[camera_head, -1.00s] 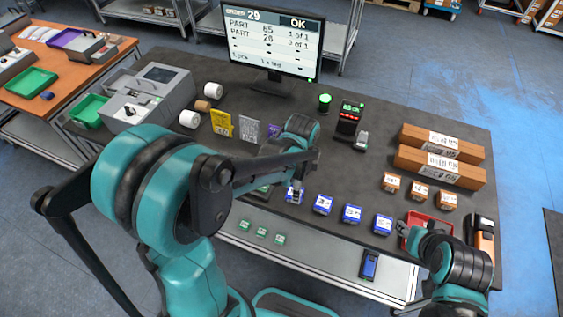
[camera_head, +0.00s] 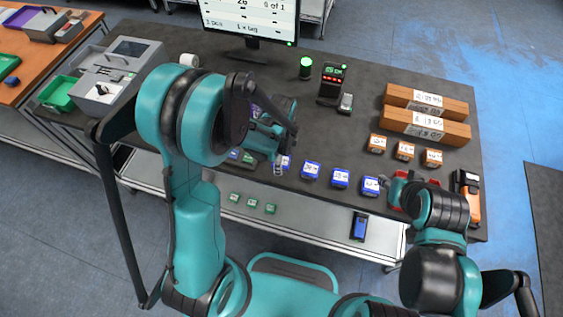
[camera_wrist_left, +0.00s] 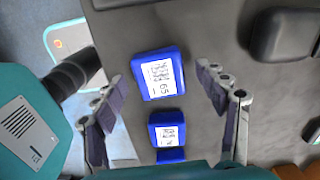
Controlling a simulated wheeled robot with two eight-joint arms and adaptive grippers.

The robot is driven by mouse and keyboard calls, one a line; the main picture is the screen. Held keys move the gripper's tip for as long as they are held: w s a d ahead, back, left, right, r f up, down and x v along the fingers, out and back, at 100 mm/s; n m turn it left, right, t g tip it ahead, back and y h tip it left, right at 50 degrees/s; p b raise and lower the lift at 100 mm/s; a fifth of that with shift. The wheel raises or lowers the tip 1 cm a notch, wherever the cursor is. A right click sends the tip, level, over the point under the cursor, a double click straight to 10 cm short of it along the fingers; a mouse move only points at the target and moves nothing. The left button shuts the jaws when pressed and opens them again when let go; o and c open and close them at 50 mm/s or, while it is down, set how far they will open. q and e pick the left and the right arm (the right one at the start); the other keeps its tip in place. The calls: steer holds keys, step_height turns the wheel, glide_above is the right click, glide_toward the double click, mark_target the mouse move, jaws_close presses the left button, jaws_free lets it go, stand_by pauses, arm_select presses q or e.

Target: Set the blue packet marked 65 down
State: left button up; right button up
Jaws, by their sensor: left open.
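The blue packet marked 65 (camera_wrist_left: 162,74) lies on the dark table top in the left wrist view, white label up. My left gripper (camera_wrist_left: 160,90) is open, with one finger on each side of this packet and gaps between. In the head view the left gripper (camera_head: 279,158) is low over the left end of the blue packet row and partly hides the end packet (camera_head: 285,162). A second blue packet (camera_wrist_left: 167,129) lies close to the first. My right gripper is by the red tray (camera_head: 398,186); its fingers are not clear.
More blue packets (camera_head: 340,179) continue the row to the right. Orange-brown boxes (camera_head: 405,151) and long brown boxes (camera_head: 426,112) stand behind. A scanner stand (camera_head: 331,84) and green lamp (camera_head: 306,67) are farther back. Small green items (camera_head: 252,202) lie on the lower shelf.

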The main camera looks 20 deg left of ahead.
arm_select(q)
steer(key=c, duration=1.5)
